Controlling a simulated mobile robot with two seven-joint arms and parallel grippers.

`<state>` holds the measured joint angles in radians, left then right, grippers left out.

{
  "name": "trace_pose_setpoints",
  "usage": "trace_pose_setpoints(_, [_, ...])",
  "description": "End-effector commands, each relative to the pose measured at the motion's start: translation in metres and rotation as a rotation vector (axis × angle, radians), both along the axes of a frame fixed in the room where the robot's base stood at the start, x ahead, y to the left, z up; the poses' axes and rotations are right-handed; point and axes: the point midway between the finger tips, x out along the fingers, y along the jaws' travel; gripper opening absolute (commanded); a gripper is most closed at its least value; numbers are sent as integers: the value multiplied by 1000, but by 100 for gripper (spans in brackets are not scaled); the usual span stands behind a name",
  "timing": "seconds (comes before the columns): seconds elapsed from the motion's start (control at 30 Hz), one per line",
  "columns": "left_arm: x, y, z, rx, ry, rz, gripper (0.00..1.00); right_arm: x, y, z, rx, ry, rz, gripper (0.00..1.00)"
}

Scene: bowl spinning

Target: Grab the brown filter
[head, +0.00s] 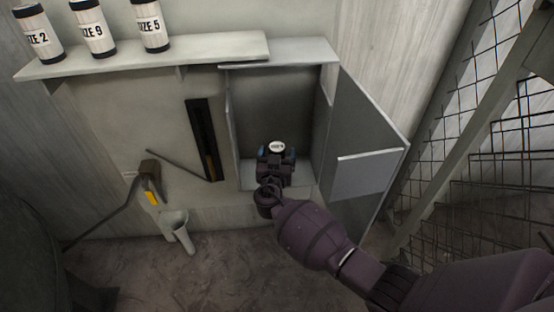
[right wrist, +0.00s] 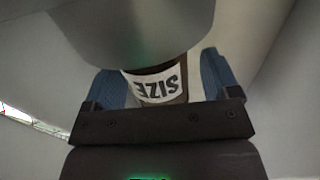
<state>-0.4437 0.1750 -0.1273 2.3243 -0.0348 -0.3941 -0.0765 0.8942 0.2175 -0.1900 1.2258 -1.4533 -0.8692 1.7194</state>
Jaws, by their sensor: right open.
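The brown filter (right wrist: 158,84) shows in the right wrist view as a brown cylinder with a white label reading "SIZE", upside down. In the head view its pale labelled part (head: 277,147) shows inside the open wall cabinet (head: 276,73), just past my gripper. My right gripper (head: 276,155) reaches into the cabinet's lower part. Its blue-padded fingers are open, one on each side of the filter. I cannot tell whether either pad touches it. Much of the filter is hidden behind the gripper and a grey rounded shape in the wrist view. My left gripper is not in view.
The cabinet door (head: 370,135) stands open at the right. A shelf (head: 150,55) at the upper left holds white canisters marked 2, 9 and 5. A dark wall slot (head: 204,140) and a pale funnel-like holder (head: 178,228) are left of the cabinet. Mesh fencing (head: 480,110) is at the right.

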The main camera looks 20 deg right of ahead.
Motion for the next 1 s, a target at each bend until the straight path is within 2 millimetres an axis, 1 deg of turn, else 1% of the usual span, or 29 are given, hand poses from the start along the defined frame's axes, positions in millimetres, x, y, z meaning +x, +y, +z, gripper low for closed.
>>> trace_pose_setpoints(0.03, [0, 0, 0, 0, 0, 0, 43, 0, 0, 0, 0, 0, 0, 77])
trace_pose_setpoints(0.37, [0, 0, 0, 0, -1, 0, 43, 0, 0, 0, 0, 0, 0, 27])
trace_pose_setpoints(0.57, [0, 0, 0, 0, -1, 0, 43, 0, 0, 1, 0, -1, 0, 26])
trace_pose_setpoints(0.67, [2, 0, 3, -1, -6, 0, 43, 0, 1, 6, 1, -3, 0, 26])
trace_pose_setpoints(0.77, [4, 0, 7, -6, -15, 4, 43, 1, 1, 19, 2, -8, 0, 26])
trace_pose_setpoints(0.9, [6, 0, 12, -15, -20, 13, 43, 1, 1, 47, 4, -12, -1, 26])
trace_pose_setpoints(1.0, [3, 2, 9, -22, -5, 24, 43, 1, 1, 67, 3, -13, -1, 26])
